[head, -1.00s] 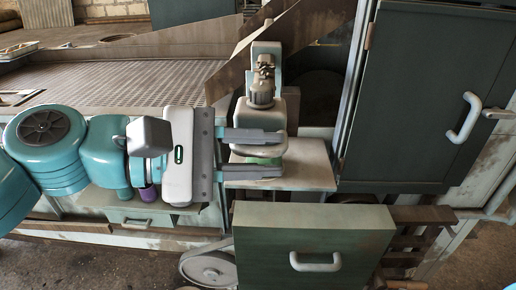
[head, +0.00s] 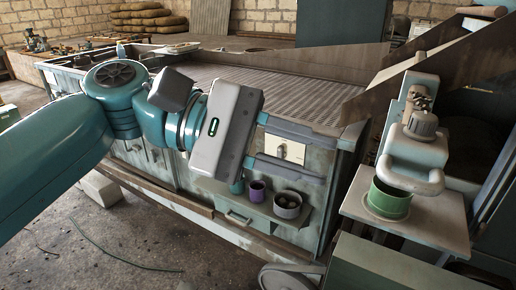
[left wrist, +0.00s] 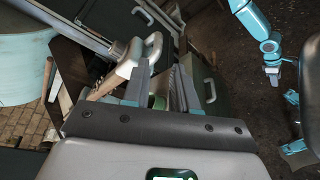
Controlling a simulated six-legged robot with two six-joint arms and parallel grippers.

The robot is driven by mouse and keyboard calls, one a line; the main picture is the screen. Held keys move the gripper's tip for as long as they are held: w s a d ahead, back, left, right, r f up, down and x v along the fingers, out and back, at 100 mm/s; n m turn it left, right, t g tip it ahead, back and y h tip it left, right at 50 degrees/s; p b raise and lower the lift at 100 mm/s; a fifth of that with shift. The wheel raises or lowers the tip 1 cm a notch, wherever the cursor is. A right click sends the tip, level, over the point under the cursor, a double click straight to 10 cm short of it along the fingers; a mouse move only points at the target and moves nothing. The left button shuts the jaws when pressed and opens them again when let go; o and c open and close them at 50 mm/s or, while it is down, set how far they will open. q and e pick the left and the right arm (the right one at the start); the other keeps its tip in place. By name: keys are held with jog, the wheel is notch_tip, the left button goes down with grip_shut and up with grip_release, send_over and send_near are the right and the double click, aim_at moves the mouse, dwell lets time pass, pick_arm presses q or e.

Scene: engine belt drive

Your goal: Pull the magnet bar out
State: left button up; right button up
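A grey clamp-like fixture (head: 425,125) with a pale loop handle (head: 428,183) stands at the right in the head view. A green cup-shaped part (head: 388,200) sits under the handle on a pale plate (head: 448,222). I cannot tell which part is the magnet bar. My left gripper (head: 322,157) is left of the handle, apart from it, its two fingers spread and empty. In the left wrist view the fingers (left wrist: 160,92) are apart, with a pale handle (left wrist: 140,60) beyond them. A turquoise limb (left wrist: 272,62) of mine shows there, too small to read as a gripper.
A long bench with a perforated top (head: 270,88) lies behind my left arm. Its front shelf holds a purple cup (head: 257,190) and a dark bowl of round things (head: 287,204). A green cabinet (head: 375,265) stands in front of the fixture. The floor at lower left is mostly clear.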

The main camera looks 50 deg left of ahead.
pick_arm(q)
jog(key=shift+b+v, duration=0.5)
jog(key=shift+v, duration=2)
